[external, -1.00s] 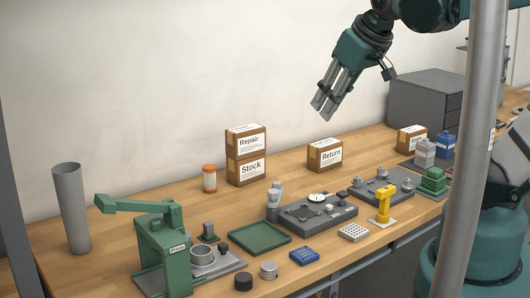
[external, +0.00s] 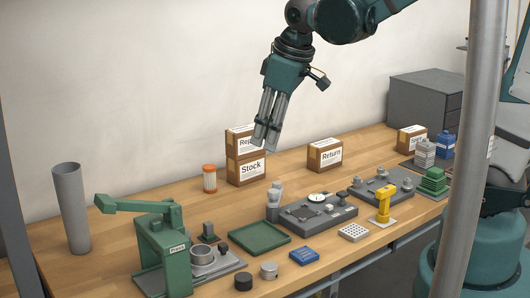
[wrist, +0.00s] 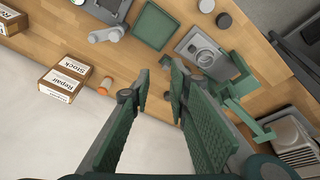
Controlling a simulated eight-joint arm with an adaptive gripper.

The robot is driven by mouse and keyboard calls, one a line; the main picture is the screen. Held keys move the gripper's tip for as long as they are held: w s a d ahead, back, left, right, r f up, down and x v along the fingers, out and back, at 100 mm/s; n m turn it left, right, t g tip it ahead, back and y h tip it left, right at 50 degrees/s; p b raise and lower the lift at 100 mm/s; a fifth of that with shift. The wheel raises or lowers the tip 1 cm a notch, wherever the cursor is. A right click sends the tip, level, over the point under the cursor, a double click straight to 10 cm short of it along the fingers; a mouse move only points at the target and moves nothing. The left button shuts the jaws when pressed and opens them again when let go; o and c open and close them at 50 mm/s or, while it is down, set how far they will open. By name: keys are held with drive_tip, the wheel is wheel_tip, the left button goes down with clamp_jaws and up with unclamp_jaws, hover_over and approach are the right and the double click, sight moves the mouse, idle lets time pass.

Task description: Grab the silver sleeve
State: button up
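A short silver cylinder (external: 268,270), which looks like the silver sleeve, stands upright at the front edge of the bench, right of a black round piece (external: 243,281). In the wrist view the silver cylinder (wrist: 206,5) is at the top edge, partly cut off. My gripper (external: 265,146) hangs high above the bench, pointing down, in front of the stacked boxes and well away from the cylinder. In the wrist view my gripper (wrist: 158,78) has its fingers apart with nothing between them.
A green press (external: 165,245) and a tall grey tube (external: 70,208) stand at the left. A green tray (external: 259,237) lies behind the cylinder, and a blue block (external: 304,254) is to its right. Boxes (external: 246,172) and an orange-capped jar (external: 209,179) stand farther back.

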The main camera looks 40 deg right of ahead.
drive_tip(key=w+a+f+n+g, duration=0.2)
drive_tip(key=a+f+n, duration=0.1)
drive_tip(key=a+f, duration=0.5)
drive_tip(key=n+g+h+b, duration=0.1)
drive_tip(key=n, duration=0.3)
approach(202, 250)
drive_tip(key=s+a, duration=0.1)
drive_tip(key=s, duration=0.1)
drive_tip(key=s+a+r, duration=0.1)
drive_tip(key=shift+s+a, duration=0.15)
drive_tip(key=shift+s, duration=0.25)
drive_tip(key=shift+f, duration=0.15)
drive_tip(key=shift+f, duration=1.2)
drive_tip(key=shift+f, duration=0.15)
drive_tip(key=shift+s+f, duration=0.1)
drive_tip(key=shift+f, duration=2.35)
clamp_jaws()
